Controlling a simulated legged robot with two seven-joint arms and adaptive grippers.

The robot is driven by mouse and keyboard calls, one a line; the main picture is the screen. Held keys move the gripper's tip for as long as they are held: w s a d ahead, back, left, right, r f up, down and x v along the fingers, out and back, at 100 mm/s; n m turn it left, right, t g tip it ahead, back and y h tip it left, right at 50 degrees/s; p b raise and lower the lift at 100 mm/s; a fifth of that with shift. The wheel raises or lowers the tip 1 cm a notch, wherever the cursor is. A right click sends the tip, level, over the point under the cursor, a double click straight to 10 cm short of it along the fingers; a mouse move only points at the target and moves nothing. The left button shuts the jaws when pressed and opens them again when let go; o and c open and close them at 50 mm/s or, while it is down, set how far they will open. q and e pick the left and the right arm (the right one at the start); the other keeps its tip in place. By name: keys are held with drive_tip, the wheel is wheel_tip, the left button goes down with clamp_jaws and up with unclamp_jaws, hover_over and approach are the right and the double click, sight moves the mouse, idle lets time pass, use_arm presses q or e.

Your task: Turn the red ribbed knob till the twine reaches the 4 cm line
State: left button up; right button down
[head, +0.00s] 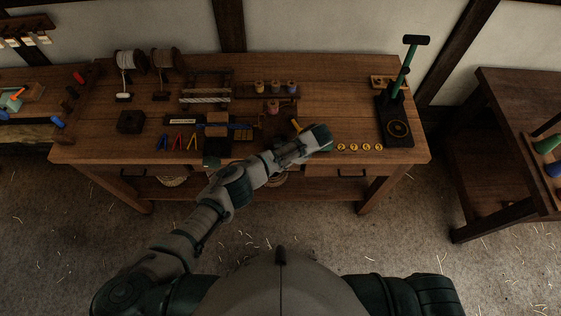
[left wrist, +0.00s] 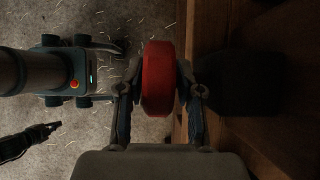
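The red knob (left wrist: 158,78) shows in the left wrist view between the two fingers of my left gripper (left wrist: 160,85), which appear to press on its sides. Its ribs are too dark to make out. In the head view my left gripper (head: 322,137) is at the front right part of the bench and hides the knob. A spool of pale twine (head: 131,60) stands at the back left of the bench. The twine's end and the 4 cm line cannot be made out. A dark jaw-like shape, seemingly my right gripper (left wrist: 45,132), hangs low at the left wrist view's edge.
The wooden bench (head: 340,95) carries small spools (head: 275,87), numbered yellow discs (head: 360,147) and a dark stand with a green lever (head: 402,75). Coloured tools (head: 180,140) lie at the front left. Another table (head: 510,100) stands at the right. The floor between is clear.

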use_arm(q)
drive_tip(key=v, duration=0.7)
drive_tip(key=shift+d, duration=0.35)
drive_tip(key=shift+w+r, duration=0.1)
